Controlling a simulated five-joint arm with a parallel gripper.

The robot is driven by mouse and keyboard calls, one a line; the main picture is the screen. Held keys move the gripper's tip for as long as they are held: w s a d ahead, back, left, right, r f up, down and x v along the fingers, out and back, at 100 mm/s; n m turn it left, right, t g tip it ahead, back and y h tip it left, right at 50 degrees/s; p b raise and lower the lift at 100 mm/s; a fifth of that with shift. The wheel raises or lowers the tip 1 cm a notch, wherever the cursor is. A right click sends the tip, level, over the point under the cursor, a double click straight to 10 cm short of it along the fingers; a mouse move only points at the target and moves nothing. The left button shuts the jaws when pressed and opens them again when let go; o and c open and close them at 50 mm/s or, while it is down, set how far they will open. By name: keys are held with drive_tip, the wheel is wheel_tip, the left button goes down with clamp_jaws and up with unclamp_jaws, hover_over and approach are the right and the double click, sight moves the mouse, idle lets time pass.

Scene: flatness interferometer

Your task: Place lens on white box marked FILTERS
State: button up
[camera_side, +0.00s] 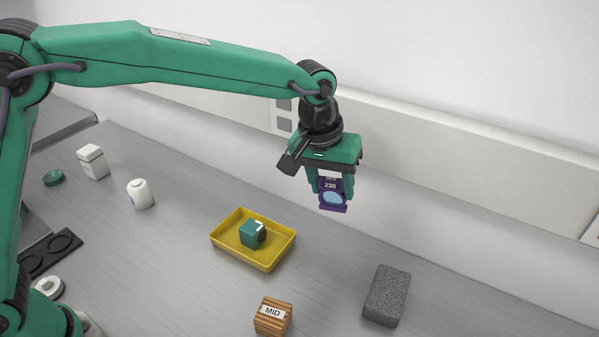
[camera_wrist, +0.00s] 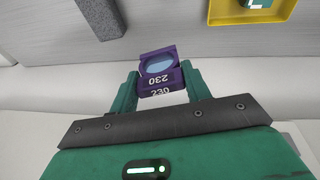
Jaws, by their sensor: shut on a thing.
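A lens (camera_side: 333,198) with a pale blue glass sits in a purple mount marked 230. My gripper (camera_side: 332,187) is shut on this mount and holds it in the air, well above the bench. In the wrist view the lens (camera_wrist: 159,66) shows between the two green fingers of my gripper (camera_wrist: 160,84). A small white box (camera_side: 93,162) stands on the bench at the far left of the side view, well away from my gripper. I cannot read any FILTERS marking on it.
A yellow tray (camera_side: 223,246) holds a teal block (camera_side: 252,234). A white bottle (camera_side: 140,194) stands right of the white box, and a green disc (camera_side: 53,178) lies left of it. A wooden MID block (camera_side: 272,316) and grey block (camera_side: 387,296) are in front. A wall is behind.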

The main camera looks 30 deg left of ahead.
drive_tip(key=w+a+r+n, duration=0.1)
drive_tip(key=a+r+n, duration=0.1)
drive_tip(key=a, duration=1.1)
drive_tip(key=n+y, duration=0.3)
drive_tip(key=n, duration=0.5)
hover_over(88, 149)
drive_tip(key=s+d+x, duration=0.1)
drive_tip(key=x, duration=0.4)
drive_tip(key=shift+g, duration=0.4)
drive_tip(key=shift+a+f, duration=0.1)
drive_tip(key=shift+f, duration=1.9)
drive_tip(key=shift+f, duration=0.15)
drive_tip(key=o, duration=1.1)
